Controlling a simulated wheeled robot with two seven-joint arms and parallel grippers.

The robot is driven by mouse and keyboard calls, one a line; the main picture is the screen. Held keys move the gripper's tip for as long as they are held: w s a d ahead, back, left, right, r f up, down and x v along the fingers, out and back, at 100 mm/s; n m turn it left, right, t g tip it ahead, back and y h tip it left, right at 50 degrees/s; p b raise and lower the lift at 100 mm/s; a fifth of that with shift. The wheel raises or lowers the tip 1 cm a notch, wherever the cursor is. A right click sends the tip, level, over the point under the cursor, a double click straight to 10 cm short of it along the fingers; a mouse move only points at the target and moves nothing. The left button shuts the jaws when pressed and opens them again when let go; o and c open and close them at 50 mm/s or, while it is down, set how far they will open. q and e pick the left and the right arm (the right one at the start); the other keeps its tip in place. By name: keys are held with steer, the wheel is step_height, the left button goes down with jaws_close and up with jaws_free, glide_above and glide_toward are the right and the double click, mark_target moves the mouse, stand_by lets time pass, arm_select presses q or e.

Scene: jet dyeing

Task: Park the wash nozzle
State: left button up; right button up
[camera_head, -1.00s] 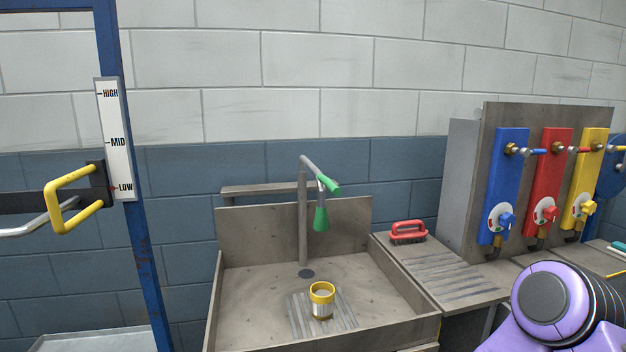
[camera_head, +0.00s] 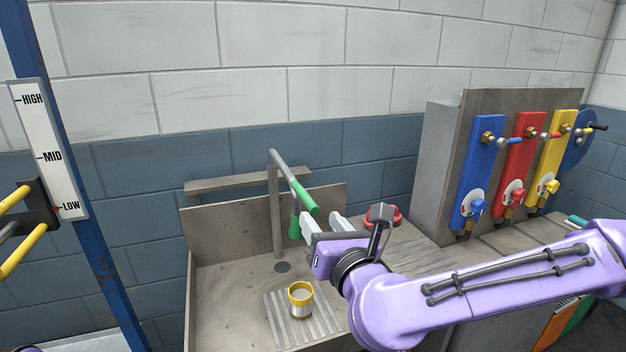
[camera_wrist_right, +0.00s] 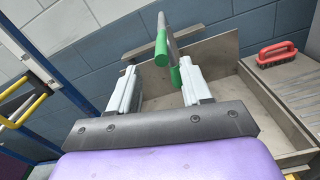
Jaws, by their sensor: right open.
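The wash nozzle is a green cone (camera_head: 294,227) hanging at the sink's back, by a green-sleeved spout (camera_head: 304,196) on a grey pipe (camera_head: 275,210). In the head view it is partly hidden by my right gripper (camera_head: 322,220), which is open just to its right. In the right wrist view the nozzle (camera_wrist_right: 175,77) shows ahead, between the open fingers (camera_wrist_right: 158,75) and nearer the right one. Whether they touch is unclear; nothing is gripped. My left gripper is out of view.
A yellow-rimmed cup (camera_head: 301,302) stands on the ribbed plate in the sink (camera_head: 225,300). A red brush (camera_wrist_right: 276,53) lies on the right-hand drainboard. Blue, red and yellow valve panels (camera_head: 517,165) stand further right. A blue post (camera_head: 85,240) rises at left.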

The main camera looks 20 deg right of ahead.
mark_target(311, 206)
steer(key=w+p, duration=0.1)
steer(key=w, duration=0.6)
steer(key=shift+f, duration=0.1)
